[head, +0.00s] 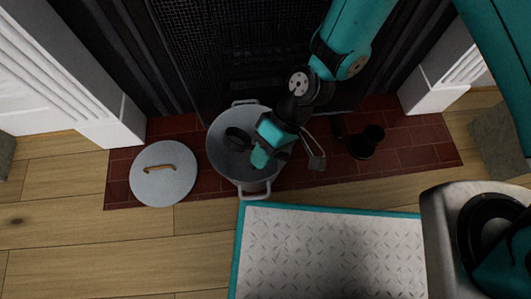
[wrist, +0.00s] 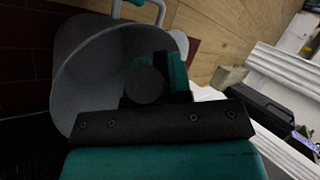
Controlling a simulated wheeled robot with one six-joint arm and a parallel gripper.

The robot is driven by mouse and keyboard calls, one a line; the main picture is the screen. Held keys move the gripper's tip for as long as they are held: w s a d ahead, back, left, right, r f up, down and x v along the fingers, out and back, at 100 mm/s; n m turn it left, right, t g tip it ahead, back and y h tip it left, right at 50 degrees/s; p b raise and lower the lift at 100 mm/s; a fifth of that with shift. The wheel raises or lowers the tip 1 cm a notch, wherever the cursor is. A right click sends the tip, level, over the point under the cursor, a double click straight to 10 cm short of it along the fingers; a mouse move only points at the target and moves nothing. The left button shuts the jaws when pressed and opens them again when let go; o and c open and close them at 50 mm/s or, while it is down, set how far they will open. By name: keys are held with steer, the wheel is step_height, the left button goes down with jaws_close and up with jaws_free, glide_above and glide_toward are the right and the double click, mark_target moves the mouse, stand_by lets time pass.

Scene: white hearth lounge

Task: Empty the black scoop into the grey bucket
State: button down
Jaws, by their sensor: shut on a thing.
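The grey bucket (head: 215,160) stands open on the red brick hearth, with a pale handle at its front and back rims. It also shows in the wrist view (wrist: 75,75), its mouth facing the camera. My teal and black gripper (head: 262,156) is over the right part of the bucket's mouth. It is shut on the black scoop (head: 237,139), whose dark rounded end shows over the bucket's mouth. In the wrist view, a dark round part (wrist: 148,85) lies by the jaws and hides part of the bucket. I cannot tell whether the scoop holds anything.
A round grey lid (head: 160,185) with a wooden handle lies left of the bucket. A black object (head: 364,143) and thin metal tools (head: 316,160) are to the right. The dark fireplace screen (head: 225,60) stands behind. A teal-edged tread plate (head: 320,245) is in front.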

steer(key=shift+w+d+f+g+y+b, duration=0.2)
steer(key=shift+g+y+b, duration=0.4)
steer(key=shift+b, duration=0.55)
steer(key=shift+w+d+f+g+y+b, duration=0.15)
steer(key=shift+g+y+b, duration=0.4)
steer(key=shift+b, duration=0.55)
steer(key=g+y+b, duration=0.1)
steer(key=w+g+y+b, duration=0.1)
steer(key=g, duration=0.1)
steer(key=d+g+y+b, duration=0.1)
steer(key=g+y+b, duration=0.1)
steer(key=shift+w+f, duration=0.2)
steer(key=shift+f, duration=0.2)
steer(key=shift+a, duration=0.1)
stand_by(0.4)
